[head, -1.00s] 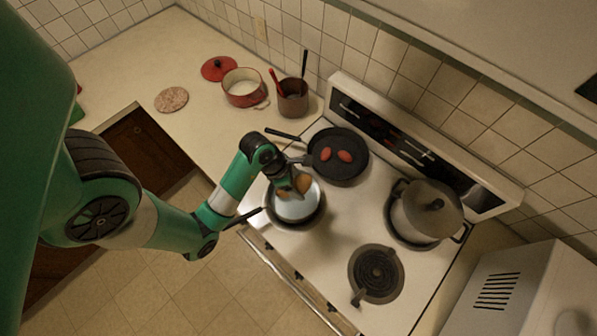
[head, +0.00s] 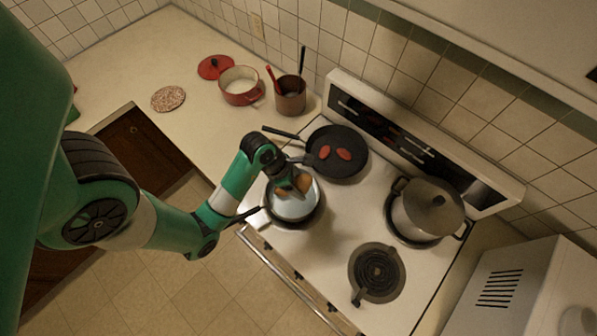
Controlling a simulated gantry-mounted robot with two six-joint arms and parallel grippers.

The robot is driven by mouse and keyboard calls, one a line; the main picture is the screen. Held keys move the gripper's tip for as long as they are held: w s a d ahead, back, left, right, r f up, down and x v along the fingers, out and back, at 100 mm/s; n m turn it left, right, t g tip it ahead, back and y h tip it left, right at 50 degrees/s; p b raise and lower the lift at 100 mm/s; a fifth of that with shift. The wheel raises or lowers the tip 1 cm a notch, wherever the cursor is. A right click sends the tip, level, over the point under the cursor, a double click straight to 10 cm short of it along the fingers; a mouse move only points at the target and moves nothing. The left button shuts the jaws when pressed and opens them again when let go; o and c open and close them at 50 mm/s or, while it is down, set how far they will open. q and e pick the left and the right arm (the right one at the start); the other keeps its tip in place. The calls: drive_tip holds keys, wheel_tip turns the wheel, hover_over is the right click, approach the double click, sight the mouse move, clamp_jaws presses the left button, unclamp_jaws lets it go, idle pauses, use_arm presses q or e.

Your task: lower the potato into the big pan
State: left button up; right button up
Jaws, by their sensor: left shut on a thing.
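The brown potato (head: 304,185) is in my left gripper (head: 298,186), which is shut on it. The arm and fingers partly hide the potato. Directly below is a pan (head: 293,210) with a shiny pale inside and a dark rim, on the stove's front-left burner; it looks like the big pan. The potato overlaps the pan's upper part in the head view. I cannot tell whether it touches the pan's bottom. My right gripper is not in view.
A black skillet (head: 336,169) with two reddish pieces is just behind. A lidded pot (head: 424,213) stands at the right of the stove (head: 336,236). The front-right burner (head: 377,271) is bare. A red pot (head: 240,99) and a utensil holder (head: 290,101) are on the counter.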

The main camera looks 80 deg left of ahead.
use_arm(q)
drive_tip(key=shift+f+b, duration=4.45)
drive_tip(key=shift+f, duration=0.25)
drive_tip(key=shift+f+b, duration=2.8)
drive_tip(key=o, duration=1.4)
drive_tip(key=p+v, duration=0.2)
drive_tip(key=v, duration=0.4)
drive_tip(key=shift+w, duration=0.15)
drive_tip(key=p+v, duration=0.5)
drive_tip(key=shift+s+r, duration=0.2)
drive_tip(key=shift+r, duration=0.15)
